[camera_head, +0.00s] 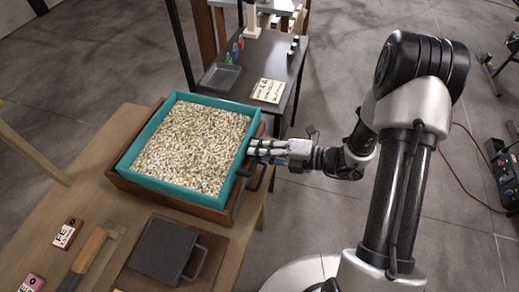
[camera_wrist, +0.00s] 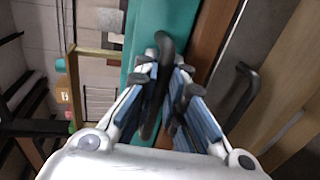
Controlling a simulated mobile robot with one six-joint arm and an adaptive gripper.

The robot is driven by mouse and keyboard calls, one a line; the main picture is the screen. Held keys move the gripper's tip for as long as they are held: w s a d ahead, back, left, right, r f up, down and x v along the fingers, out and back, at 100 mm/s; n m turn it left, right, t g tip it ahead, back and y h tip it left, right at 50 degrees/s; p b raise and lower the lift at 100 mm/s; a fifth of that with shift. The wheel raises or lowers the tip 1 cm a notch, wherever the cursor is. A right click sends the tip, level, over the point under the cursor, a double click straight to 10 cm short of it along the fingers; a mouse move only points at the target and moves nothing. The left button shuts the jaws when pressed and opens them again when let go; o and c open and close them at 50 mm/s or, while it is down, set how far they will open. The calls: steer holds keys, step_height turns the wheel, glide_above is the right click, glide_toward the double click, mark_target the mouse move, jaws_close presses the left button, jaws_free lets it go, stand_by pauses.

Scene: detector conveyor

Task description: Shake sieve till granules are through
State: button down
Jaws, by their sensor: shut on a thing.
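The sieve (camera_head: 151,118) has a teal square frame and is filled with pale granules (camera_head: 192,147). It sits over a brown wooden tray (camera_head: 170,196) on the table. My gripper (camera_head: 256,149) is at the right side of the sieve, shut on its dark handle. In the wrist view my gripper (camera_wrist: 163,75) has its fingers on both sides of the black handle (camera_wrist: 152,105), beside the teal wall (camera_wrist: 188,25). The granules and the inside of the tray under the sieve are hidden from the wrist view.
On the wooden table (camera_head: 100,150) in front lie a dark flat block with a handle (camera_head: 165,250), a wooden-handled tool (camera_head: 90,250) and small labelled blocks (camera_head: 67,233). A dark side table (camera_head: 285,50) behind holds a grey tray (camera_head: 219,78) and a card (camera_head: 267,90).

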mark_target(247, 146)
steer(key=p+x, duration=0.1)
steer(key=x, duration=0.2)
steer(key=r+p+x, duration=0.1)
steer(key=x, duration=0.2)
steer(key=shift+w+a+r, duration=0.1)
steer(key=shift+a+r, duration=0.1)
steer(key=shift+a, duration=0.05)
steer(key=c, duration=1.9)
jaws_free()
steer(key=shift+c, duration=0.2)
steer(key=v, duration=1.2)
steer(key=shift+f, duration=0.1)
